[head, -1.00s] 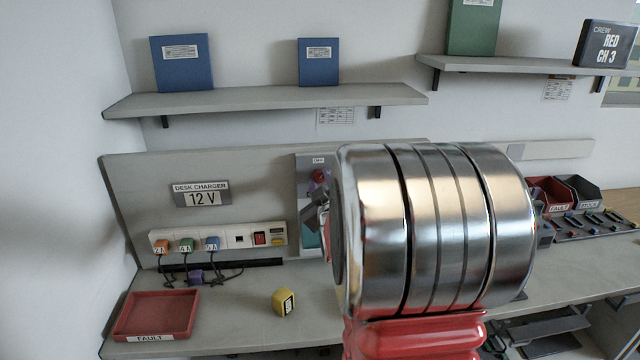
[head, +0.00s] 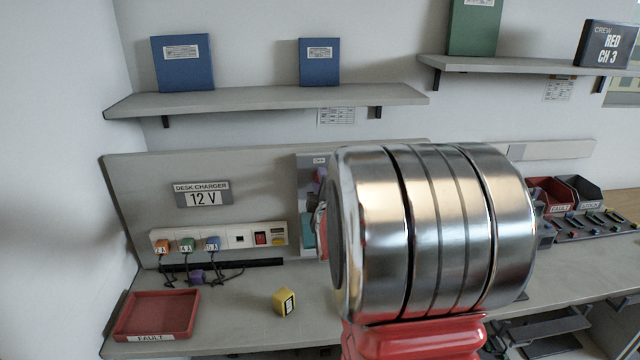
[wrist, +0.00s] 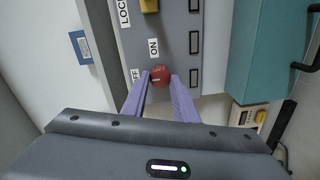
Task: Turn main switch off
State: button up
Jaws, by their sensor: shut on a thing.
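The main switch is a round red knob (wrist: 159,74) on a grey panel (wrist: 168,30), seen in the wrist view with ON and OFF labels beside it. My gripper (wrist: 161,79) has its two purple fingers on either side of the knob and is shut on it. A small pale mark shows on the knob, but its setting is too small to tell. In the head view the grey panel (head: 306,168) is partly covered by my arm. A purple finger shows near its top, and the knob is mostly hidden there.
A teal box (wrist: 262,50) stands right beside the panel in the wrist view. In the head view a white power strip (head: 217,238) with plugs and cables lies to the left. A red FAULT tray (head: 157,314) and a yellow block (head: 285,301) sit on the bench.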

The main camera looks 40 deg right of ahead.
jog(key=shift+w+a, duration=0.15)
jog(key=shift+a, duration=0.1)
jog(key=o, duration=0.8)
jog(key=shift+f, duration=0.1)
jog(key=shift+o, duration=1.3)
jog(key=shift+d, duration=0.15)
